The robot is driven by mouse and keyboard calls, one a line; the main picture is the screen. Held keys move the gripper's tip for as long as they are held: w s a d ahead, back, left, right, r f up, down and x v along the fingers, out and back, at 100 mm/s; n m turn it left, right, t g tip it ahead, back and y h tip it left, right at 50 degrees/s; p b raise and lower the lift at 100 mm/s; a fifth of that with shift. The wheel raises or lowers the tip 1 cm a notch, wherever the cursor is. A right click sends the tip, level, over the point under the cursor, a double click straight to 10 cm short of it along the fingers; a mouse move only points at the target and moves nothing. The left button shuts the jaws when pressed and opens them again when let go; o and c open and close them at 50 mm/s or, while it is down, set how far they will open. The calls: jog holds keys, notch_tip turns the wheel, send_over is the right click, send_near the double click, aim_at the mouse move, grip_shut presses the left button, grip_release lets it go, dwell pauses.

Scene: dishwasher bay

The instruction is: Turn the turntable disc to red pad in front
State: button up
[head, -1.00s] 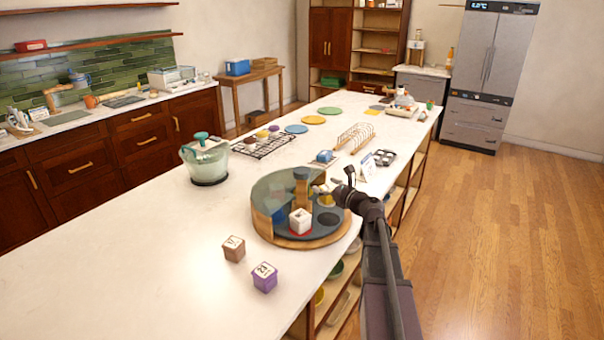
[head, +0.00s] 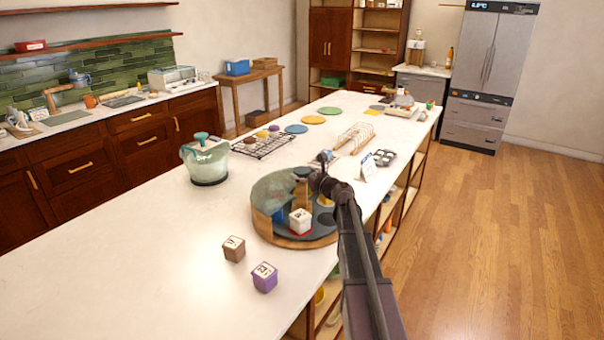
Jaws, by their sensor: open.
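The turntable (head: 262,228) stands near the right edge of the white counter, with a wooden base, a curved partly glassy wall and a grey disc (head: 322,227). A post with a dark top (head: 301,173) rises from its middle. A white cube (head: 300,218) sits on the disc's front part, with a red edge showing under it. A blue patch (head: 278,214) shows at left and a yellow one (head: 326,201) at right. My gripper (head: 314,180) is open, small and dark, over the turntable's back right, beside the post. I cannot tell whether it touches anything.
A brown cube (head: 234,249) and a purple cube (head: 264,278) lie on the counter in front. The counter's left front is clear.

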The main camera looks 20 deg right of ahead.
jog(key=c, duration=1.1)
